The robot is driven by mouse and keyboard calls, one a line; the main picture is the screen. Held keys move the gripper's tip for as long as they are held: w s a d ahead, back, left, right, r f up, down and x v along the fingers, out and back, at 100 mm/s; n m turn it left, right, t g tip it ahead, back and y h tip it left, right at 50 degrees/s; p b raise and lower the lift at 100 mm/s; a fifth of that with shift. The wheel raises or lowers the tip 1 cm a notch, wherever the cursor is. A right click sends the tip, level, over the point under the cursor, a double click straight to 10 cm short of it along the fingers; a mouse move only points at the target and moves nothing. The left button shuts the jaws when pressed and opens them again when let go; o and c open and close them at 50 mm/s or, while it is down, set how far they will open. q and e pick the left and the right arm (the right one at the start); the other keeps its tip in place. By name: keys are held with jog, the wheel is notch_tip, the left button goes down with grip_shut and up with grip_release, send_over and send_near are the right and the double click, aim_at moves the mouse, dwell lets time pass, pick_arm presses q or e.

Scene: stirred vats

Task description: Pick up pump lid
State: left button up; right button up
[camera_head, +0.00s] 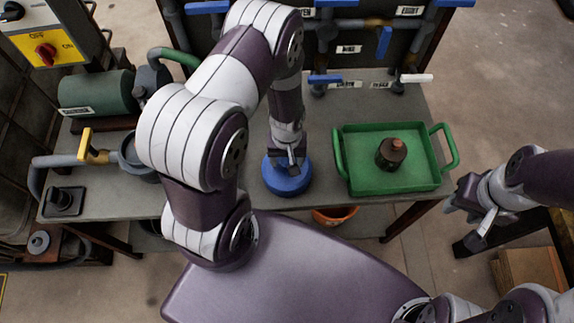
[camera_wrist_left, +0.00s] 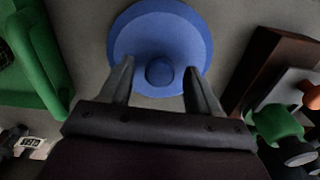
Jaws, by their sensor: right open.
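The pump lid is a round blue disc (camera_head: 287,186) with a central knob, lying flat on the grey bench; it also shows in the left wrist view (camera_wrist_left: 160,30). My left gripper (camera_head: 288,160) points down over the lid and hides part of it. In the left wrist view the two fingers (camera_wrist_left: 159,85) are spread, one on each side of the blue knob, with gaps between. The fingers overlap the lid's near edge there; I cannot tell whether they touch it. My right gripper (camera_head: 473,215) is open and empty, off the bench's right end.
A green tray (camera_head: 350,181) holding a dark brown bottle (camera_head: 391,153) stands right of the lid. Pipes with blue valve handles (camera_head: 325,79) line the back. A green motor (camera_head: 95,92) and a yellow-handled valve (camera_head: 86,145) are at left. An orange bucket (camera_head: 335,216) is below the bench.

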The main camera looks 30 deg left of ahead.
pick_arm(q)
grip_shut()
